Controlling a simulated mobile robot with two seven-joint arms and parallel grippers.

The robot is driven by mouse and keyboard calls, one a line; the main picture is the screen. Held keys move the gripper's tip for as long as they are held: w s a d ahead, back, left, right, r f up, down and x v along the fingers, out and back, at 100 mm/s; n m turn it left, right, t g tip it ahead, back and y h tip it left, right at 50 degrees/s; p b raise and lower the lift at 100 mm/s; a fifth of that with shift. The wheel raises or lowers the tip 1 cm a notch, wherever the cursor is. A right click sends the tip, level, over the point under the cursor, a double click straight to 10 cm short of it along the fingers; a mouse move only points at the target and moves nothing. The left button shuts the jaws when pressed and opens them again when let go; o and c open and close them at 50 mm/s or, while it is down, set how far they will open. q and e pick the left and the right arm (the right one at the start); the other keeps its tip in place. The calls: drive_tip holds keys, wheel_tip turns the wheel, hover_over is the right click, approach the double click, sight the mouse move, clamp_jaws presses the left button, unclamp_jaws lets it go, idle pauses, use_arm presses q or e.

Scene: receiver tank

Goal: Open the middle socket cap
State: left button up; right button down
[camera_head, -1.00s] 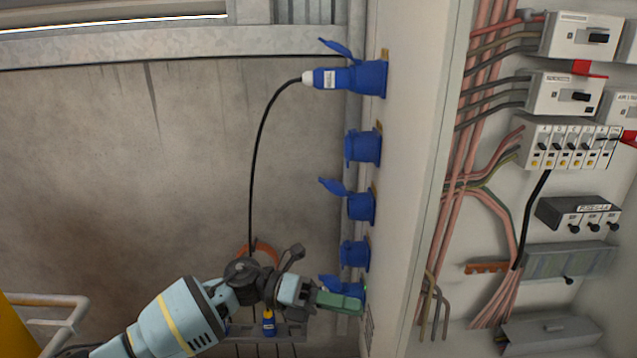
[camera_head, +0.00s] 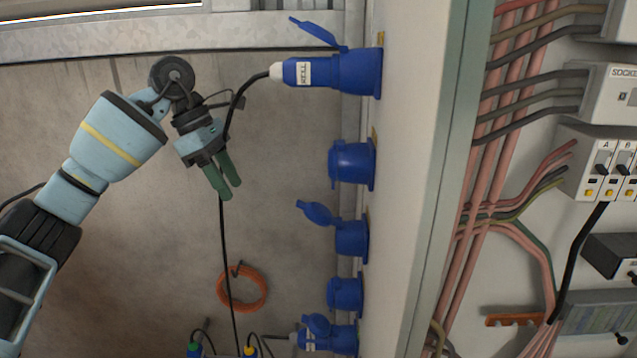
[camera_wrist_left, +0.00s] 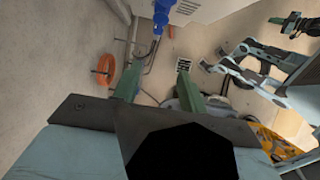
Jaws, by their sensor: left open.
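Blue sockets run in a column down the cabinet's side. The middle socket (camera_head: 351,238) has its cap (camera_head: 316,212) swung up and out to the left, away from the socket body. My left gripper (camera_head: 228,190) is open and empty, fingers pointing down, left of the sockets and well apart from the middle cap. Its green fingers also show in the left wrist view (camera_wrist_left: 157,70), with nothing between them. What seems to be my right gripper (camera_wrist_left: 290,22) is small at the wrist view's upper right; its jaw state is unclear.
A plug (camera_head: 300,72) with a black cable sits in the top socket (camera_head: 360,72); the cable hangs close by my left gripper. The second socket (camera_head: 352,164) and fourth socket (camera_head: 345,296) look capped. A plug sits at the bottom socket (camera_head: 335,337). An orange coil (camera_head: 243,290) is on the wall.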

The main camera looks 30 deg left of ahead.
use_arm(q)
drive_tip(key=r+p, duration=0.1)
drive_tip(key=p, duration=0.1)
hover_over(299, 202)
drive_tip(key=s+a, duration=0.2)
drive_tip(key=shift+w, duration=0.25)
drive_tip(key=shift+x, duration=1.05)
drive_tip(key=shift+w+d+f, duration=0.25)
drive_tip(key=shift+f, duration=0.35)
use_arm(e)
drive_tip(key=shift+s+d+r, duration=0.1)
drive_tip(key=shift+s+r, duration=0.4)
drive_tip(key=shift+s, duration=0.25)
use_arm(q)
clamp_jaws()
